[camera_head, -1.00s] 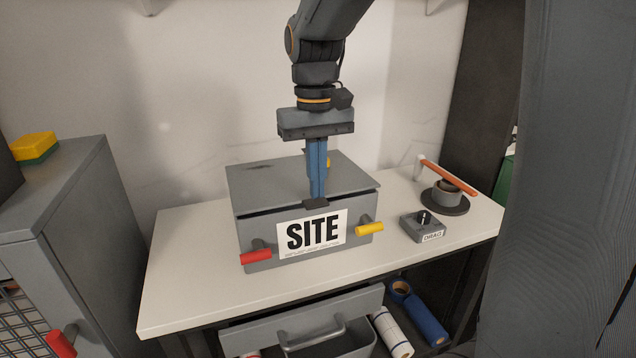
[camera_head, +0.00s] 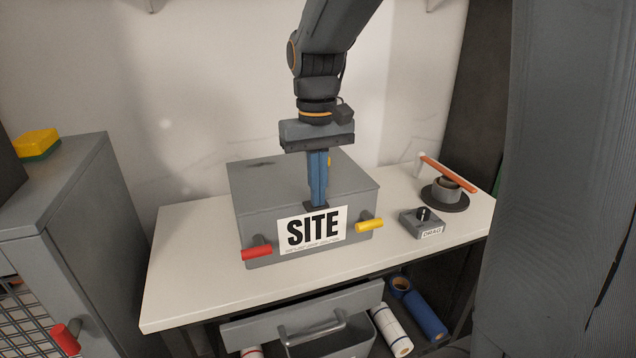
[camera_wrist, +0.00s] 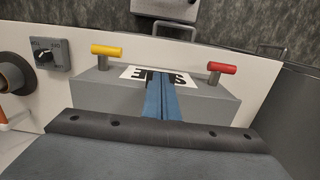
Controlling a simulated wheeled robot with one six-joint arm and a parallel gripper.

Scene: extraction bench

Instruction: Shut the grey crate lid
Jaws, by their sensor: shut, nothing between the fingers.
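The grey crate (camera_head: 258,228) stands on the white bench, with a SITE label, a red handle and a yellow handle on its front. Its grey lid (camera_head: 265,184) lies down flat on the crate, and no dark gap shows along the front edge. My gripper (camera_head: 318,204) points straight down with its blue fingers together and empty. The fingertips are at the lid's front edge, by the dark tab above the label, and seem to touch it. In the wrist view the blue fingers (camera_wrist: 163,110) reach down over the label, and the crate (camera_wrist: 210,102) shows behind them.
A small dial box (camera_head: 421,226) and a dark round stand (camera_head: 446,196) with an orange bar are on the bench's right. An open drawer (camera_head: 300,312) juts out below. A grey cabinet (camera_head: 62,208) stands left. The bench's left front (camera_head: 185,290) is bare.

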